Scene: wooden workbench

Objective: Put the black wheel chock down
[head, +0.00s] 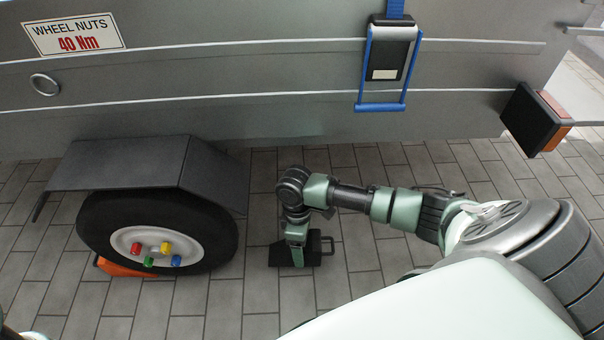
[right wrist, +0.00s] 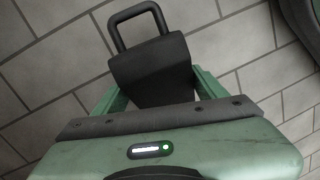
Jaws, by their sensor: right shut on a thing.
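The black wheel chock (head: 313,248) is a dark wedge with a loop handle. In the head view it is low over or on the grey paving, to the right of the trailer wheel (head: 190,225). My right gripper (head: 297,256) is shut on it from above. In the right wrist view the chock (right wrist: 153,68) sits between the green fingers of the gripper (right wrist: 152,92), with its handle pointing away. I cannot tell whether its underside touches the paving. My left gripper does not show.
An orange chock (head: 125,268) is under the wheel. A dark mudguard (head: 125,163) juts out above the wheel. The grey trailer side (head: 250,75) spans the back, with a blue-framed strap buckle (head: 388,60) and a lamp (head: 535,118). Paving right of the black chock is clear.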

